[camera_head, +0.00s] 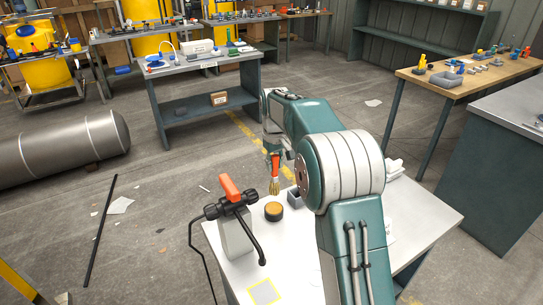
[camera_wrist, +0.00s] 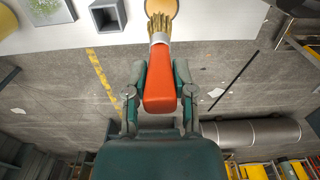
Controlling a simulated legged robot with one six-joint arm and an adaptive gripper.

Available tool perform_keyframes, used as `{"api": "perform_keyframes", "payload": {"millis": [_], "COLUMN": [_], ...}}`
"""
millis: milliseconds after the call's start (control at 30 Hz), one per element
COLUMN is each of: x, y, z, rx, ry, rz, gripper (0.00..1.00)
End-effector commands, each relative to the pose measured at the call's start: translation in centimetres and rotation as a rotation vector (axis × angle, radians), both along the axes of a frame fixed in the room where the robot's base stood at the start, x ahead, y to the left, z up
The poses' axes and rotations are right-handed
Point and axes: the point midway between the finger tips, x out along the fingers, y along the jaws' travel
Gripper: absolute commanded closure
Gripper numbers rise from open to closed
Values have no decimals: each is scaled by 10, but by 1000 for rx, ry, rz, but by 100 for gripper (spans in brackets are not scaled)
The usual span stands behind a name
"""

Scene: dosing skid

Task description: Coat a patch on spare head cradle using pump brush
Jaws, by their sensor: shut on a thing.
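My gripper (camera_wrist: 161,76) is shut on the orange-red handle of the pump brush (camera_wrist: 159,98). The brush also shows in the head view (camera_head: 275,174), hanging with its tan bristles down above the white table. A round black pot with an amber top (camera_head: 274,211) stands below and near the bristles. In the wrist view the bristle tips overlap the edge of the amber top (camera_wrist: 162,6); I cannot tell whether they touch. A yellow-outlined square patch (camera_head: 264,291) lies at the table's front edge. I cannot tell which thing is the spare head cradle.
A pump sprayer (camera_head: 235,228) with an orange handle and black hose stands left of the pot. A small grey open box (camera_wrist: 107,16) is beside the pot, with a grey tray holding something green (camera_wrist: 48,10) farther left. Loaded benches stand behind; the floor between is mostly clear.

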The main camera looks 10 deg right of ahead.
Motion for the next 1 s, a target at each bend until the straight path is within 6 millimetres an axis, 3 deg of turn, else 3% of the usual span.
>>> {"api": "perform_keyframes", "payload": {"millis": [600, 1000], "x": [0, 0], "y": [0, 1], "z": [-53, -60], "rx": [0, 0], "ry": [2, 1], "rz": [1, 1], "gripper": [100, 100]}}
